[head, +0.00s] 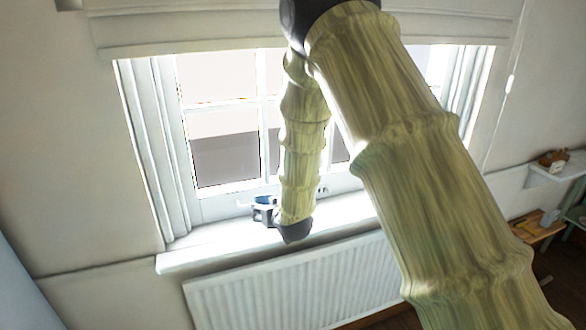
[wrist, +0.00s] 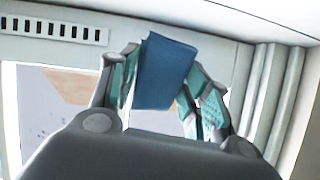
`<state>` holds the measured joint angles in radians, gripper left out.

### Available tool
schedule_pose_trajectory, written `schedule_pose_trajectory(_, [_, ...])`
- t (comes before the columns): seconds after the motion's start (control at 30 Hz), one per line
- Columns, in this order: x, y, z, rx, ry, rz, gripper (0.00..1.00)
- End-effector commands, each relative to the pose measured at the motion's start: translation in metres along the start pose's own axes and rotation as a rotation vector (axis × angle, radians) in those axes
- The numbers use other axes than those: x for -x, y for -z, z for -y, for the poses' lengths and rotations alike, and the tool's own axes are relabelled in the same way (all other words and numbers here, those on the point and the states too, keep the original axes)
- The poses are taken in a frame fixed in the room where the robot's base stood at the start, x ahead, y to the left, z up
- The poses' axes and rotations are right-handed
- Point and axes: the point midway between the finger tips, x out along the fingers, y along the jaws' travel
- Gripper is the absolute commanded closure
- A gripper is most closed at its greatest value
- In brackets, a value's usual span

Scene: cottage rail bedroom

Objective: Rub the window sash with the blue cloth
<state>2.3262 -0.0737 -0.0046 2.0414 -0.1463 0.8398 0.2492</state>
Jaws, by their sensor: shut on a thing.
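The blue cloth (wrist: 165,72) is a small dark blue piece held between the fingers of my gripper (wrist: 160,85) in the wrist view. My gripper is shut on it. In the head view my gripper (head: 264,208) is at the lower part of the window, just above the sill, with a bit of blue showing. The white window sash (head: 228,189) spans the window behind it. In the wrist view the cloth's far edge lies over the white sash rail (wrist: 215,50). I cannot tell whether it touches.
The white sill (head: 205,248) runs below the window, with a radiator (head: 290,290) under it. A pale blind (head: 190,30) hangs across the top. A small shelf (head: 560,168) with an object stands at the right. My arm hides part of the window.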

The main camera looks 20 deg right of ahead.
Motion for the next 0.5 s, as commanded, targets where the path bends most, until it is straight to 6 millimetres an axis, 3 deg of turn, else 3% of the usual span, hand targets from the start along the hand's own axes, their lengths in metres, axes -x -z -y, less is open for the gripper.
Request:
schedule_pose_trajectory(0.1, [0.001, 0.043, -0.03, -0.011, 0.005, -0.176, 0.72])
schedule_pose_trajectory(0.3, [0.016, 0.102, -0.068, -0.02, -0.012, -0.378, 0.72])
schedule_pose_trajectory(0.5, [0.028, 0.129, -0.087, -0.024, -0.033, -0.457, 0.72])
